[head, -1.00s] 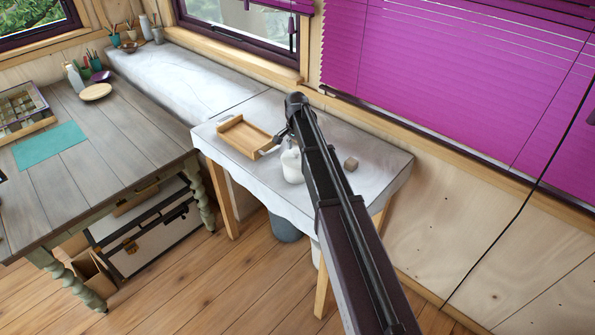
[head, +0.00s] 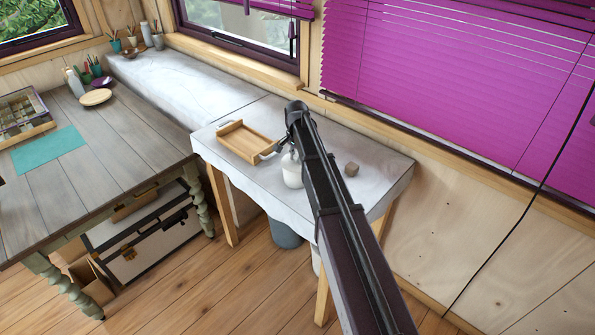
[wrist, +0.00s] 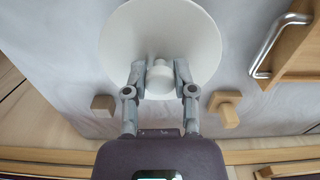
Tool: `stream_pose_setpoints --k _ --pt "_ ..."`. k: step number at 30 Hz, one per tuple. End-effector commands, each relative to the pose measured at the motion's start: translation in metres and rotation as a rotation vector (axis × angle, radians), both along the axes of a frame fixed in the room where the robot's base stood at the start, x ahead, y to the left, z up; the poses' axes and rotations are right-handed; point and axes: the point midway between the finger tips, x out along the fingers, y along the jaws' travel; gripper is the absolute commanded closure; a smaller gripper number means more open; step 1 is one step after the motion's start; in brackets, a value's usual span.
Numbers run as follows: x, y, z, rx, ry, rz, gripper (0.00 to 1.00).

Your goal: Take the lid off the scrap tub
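The white scrap tub (head: 292,172) stands upright on the pale cloth-covered table, partly hidden by my arm in the head view. In the wrist view its round white lid (wrist: 160,25) with a short knob (wrist: 160,78) is seen from above. My gripper (wrist: 160,70) is open, with one grey finger on each side of the knob. A narrow gap seems to show between knob and fingers; contact is not clear. In the head view my gripper (head: 284,146) is at the tub's top, mostly hidden by my arm.
A wooden tray (head: 233,124) with metal handles lies close left of the tub. A small wooden block (head: 351,169) sits to the right; the wrist view shows two blocks, one on each side (wrist: 103,105). A blue-grey bucket (head: 285,234) stands under the table. The wall and blind are behind.

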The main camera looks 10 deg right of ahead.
Motion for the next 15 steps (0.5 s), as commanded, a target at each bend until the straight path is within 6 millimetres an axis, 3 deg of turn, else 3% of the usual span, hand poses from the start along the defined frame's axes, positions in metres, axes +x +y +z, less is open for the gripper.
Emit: stream_pose_setpoints --k 15 --pt "-0.0009 -0.0005 0.0055 0.0 0.002 0.0 0.96"
